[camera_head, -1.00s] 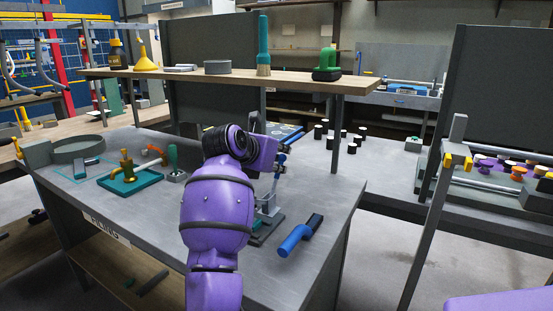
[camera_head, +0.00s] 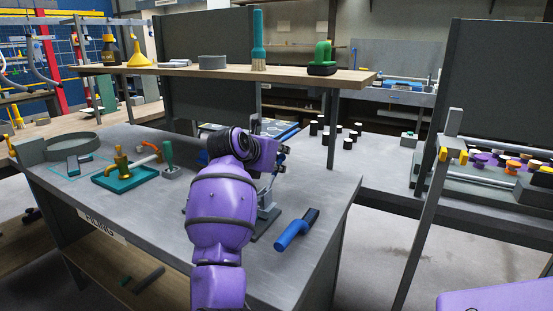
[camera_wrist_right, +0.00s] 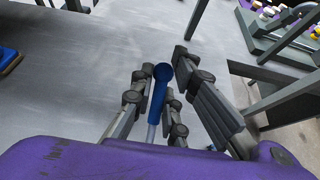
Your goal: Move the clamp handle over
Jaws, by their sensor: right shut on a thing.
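The toggle clamp (camera_head: 266,212) stands on the grey bench, partly hidden behind my right arm. Its handle is a blue grip on a metal rod, seen in the right wrist view (camera_wrist_right: 157,98). My right gripper (camera_head: 279,155) is above the clamp, and in the right wrist view its fingers (camera_wrist_right: 163,92) lie on both sides of the blue handle, shut on it. The contact points are partly hidden by the fingers. My left gripper is out of view.
A blue-handled tool (camera_head: 297,229) lies on the bench right of the clamp. A teal tray (camera_head: 128,180) with a brass fitting and a green-handled piece (camera_head: 170,158) are to the left. A wooden shelf (camera_head: 190,72) spans above. Bare bench lies at the front.

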